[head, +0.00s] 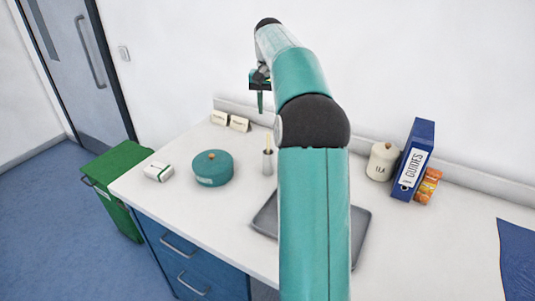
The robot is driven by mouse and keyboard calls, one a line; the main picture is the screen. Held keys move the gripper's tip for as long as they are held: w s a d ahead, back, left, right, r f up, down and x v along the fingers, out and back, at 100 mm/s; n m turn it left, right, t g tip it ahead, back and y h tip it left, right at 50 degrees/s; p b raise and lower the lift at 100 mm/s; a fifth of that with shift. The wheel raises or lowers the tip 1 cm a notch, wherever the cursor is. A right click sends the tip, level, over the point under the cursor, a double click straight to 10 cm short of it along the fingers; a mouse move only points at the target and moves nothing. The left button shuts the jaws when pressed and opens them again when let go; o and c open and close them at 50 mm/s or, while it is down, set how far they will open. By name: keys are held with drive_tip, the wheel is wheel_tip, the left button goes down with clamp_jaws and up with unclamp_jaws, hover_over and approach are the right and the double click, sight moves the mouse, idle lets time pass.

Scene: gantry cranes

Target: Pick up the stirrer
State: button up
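A thin, pale stick that looks like the stirrer (268,141) stands upright in a small grey metal cup (267,162) on the white counter. Its lower part is hidden in the cup. My gripper (260,103) points down above the counter, higher in the picture than the stick and slightly left of it. The gripper appears apart from the stick. Its fingers overlap from this side, so the gap between them does not show. I see nothing held in it.
On the white counter (140,190) a teal round pot (212,170) stands left of the cup. A grey tray (264,218) lies partly behind my arm. A cream jar (381,161) and a blue binder (415,160) stand at right. Small cards (238,123) stand near the wall.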

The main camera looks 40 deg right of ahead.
sight(268, 143)
wheel_tip(268, 143, down, 8)
drive_tip(key=shift+s+a+f, duration=0.1)
drive_tip(key=shift+a+f, duration=0.05)
drive_tip(key=shift+f, duration=1.15)
drive_tip(key=shift+a+f, duration=0.1)
drive_tip(key=shift+f, duration=1.2)
clamp_jaws()
